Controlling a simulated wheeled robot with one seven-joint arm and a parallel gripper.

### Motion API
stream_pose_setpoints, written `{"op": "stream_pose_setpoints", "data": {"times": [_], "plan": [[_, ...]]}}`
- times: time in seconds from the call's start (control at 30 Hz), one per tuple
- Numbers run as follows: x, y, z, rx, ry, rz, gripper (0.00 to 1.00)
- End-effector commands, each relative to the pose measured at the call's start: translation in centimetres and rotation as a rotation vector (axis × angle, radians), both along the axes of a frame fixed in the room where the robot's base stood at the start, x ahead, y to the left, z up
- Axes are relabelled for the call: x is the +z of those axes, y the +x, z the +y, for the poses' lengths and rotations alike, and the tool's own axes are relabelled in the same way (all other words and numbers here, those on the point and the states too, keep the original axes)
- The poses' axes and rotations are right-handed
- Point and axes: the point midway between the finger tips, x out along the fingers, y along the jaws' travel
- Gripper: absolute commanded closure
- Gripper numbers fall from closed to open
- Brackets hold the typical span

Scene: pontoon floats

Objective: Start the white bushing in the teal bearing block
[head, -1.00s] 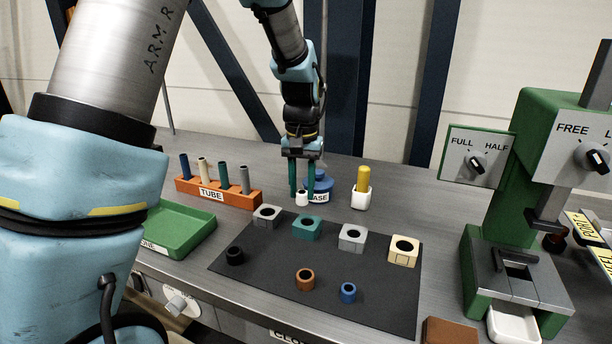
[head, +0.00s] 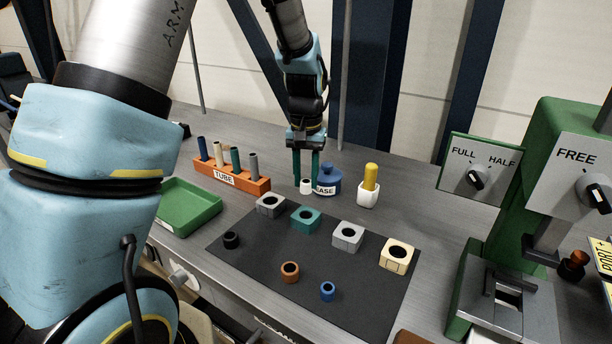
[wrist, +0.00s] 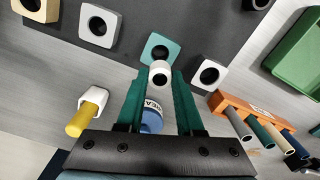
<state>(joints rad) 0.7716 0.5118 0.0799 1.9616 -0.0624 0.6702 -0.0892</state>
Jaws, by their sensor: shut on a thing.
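The white bushing (head: 306,186) is a short hollow ring. My gripper (head: 306,180) is shut on it and holds it up behind the mat. In the wrist view the bushing (wrist: 160,73) sits between the teal fingertips. The teal bearing block (head: 305,220) stands on the dark mat, with a round hole in its top. In the wrist view the block (wrist: 155,46) lies just beyond the bushing, and the bushing covers part of it. In the head view the bushing is apart from the block.
The dark mat (head: 270,262) also bears grey blocks (head: 346,236), a cream block (head: 396,256) and loose black, copper and blue bushings. A blue grease pot (head: 328,180), a white holder with a yellow stick (head: 368,190) and an orange tube rack (head: 232,180) stand behind. A green press (head: 520,200) is at right.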

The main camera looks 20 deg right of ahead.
Motion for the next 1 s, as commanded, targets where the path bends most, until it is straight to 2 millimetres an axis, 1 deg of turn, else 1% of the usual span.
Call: {"op": "stream_pose_setpoints", "data": {"times": [0.6, 0.73, 1.0], "plan": [[-5.1, 0.0, 0.0, 0.0, 0.0, 0.0, 1.0], [-5.7, 0.0, 0.0, 0.0, 0.0, 0.0, 1.0], [-5.7, 0.0, 0.0, 0.0, 0.0, 0.0, 1.0]]}}
